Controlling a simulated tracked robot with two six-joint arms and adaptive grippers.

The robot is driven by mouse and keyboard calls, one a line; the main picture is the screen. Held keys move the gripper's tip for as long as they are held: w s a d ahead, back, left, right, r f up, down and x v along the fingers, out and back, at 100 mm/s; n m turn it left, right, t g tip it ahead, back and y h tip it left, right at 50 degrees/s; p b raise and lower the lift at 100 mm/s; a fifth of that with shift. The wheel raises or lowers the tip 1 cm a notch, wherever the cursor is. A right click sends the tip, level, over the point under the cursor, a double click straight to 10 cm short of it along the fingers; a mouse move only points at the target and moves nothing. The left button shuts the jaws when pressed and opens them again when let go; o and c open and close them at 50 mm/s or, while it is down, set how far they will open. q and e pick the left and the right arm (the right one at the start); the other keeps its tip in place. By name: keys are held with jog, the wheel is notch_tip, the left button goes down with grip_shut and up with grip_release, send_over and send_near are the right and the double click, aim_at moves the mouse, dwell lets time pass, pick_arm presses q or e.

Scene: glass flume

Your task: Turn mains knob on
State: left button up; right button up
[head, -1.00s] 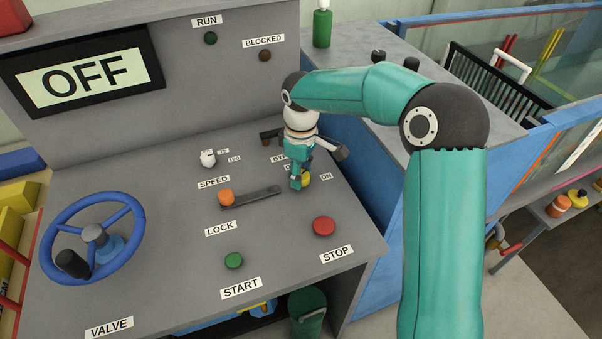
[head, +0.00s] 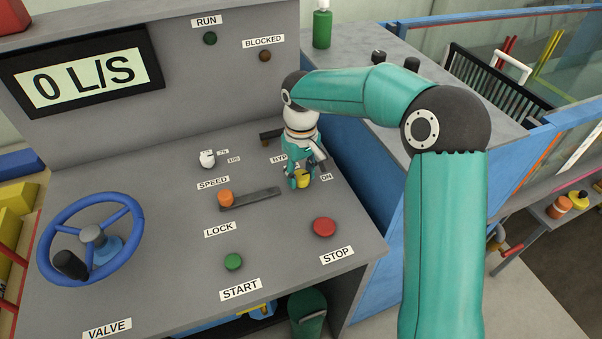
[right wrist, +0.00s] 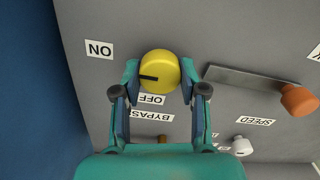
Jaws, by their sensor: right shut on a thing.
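The yellow mains knob (right wrist: 159,72) sits on the grey panel between the two fingers of my right gripper (right wrist: 160,85) in the right wrist view. The gripper is shut on it. The knob's black mark points towards the ON label (right wrist: 100,49); the OFF label (right wrist: 151,99) is beside the knob. In the head view the knob (head: 303,181) shows under my right gripper (head: 302,175), which partly covers it. The display (head: 84,79) reads "0 L/S". My left gripper does not show.
The panel (head: 150,235) also has an orange lock handle (head: 226,198), a red stop button (head: 324,227), a green start button (head: 233,261), a white speed knob (head: 207,158) and a blue valve wheel (head: 52,225). The bypass lever (head: 271,134) is close behind my right gripper.

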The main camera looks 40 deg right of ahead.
aim_at(301, 174)
jog(key=shift+w+d+r, duration=0.1)
jog(key=o, duration=1.1)
jog(key=shift+o, duration=0.2)
notch_tip(301, 174, up, 12)
